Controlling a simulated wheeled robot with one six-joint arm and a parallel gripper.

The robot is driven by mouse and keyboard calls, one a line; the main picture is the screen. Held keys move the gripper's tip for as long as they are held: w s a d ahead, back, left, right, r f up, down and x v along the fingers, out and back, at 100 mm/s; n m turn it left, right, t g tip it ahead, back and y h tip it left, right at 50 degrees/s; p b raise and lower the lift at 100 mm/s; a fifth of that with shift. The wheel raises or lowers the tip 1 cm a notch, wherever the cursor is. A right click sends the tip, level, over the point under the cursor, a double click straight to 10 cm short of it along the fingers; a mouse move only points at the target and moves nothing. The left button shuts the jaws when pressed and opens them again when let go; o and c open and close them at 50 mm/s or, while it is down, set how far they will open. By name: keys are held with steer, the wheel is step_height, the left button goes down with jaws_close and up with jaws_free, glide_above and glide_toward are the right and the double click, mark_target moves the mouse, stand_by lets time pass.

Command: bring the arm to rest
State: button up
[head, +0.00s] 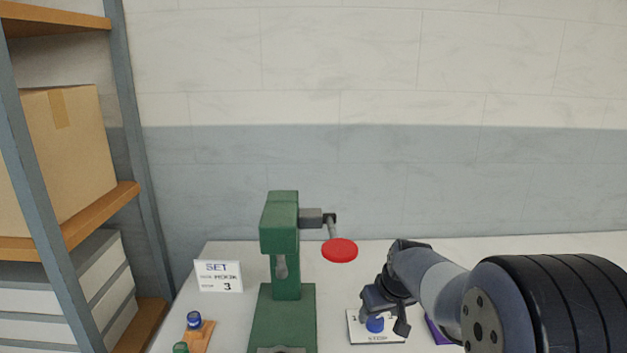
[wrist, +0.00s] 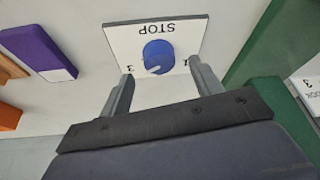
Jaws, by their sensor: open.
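The blue knob (wrist: 158,56) shows beyond the fingertips, on the STOP plate (wrist: 120,40) marked 1 and 3. I cannot tell whether a finger touches the plate. My arm reaches in from the right in the head view.
The green press (head: 286,240) with a red disc handle (head: 340,250) stands left of my gripper. A SET card (head: 218,276) stands further left. A purple block (wrist: 38,52) lies beside the plate. A shelf rack (head: 132,150) stands at the far left.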

mark_target(376, 318)
steer(key=x, duration=0.3)
steer(key=shift+f, duration=0.25)
steer(key=shift+r, duration=0.15)
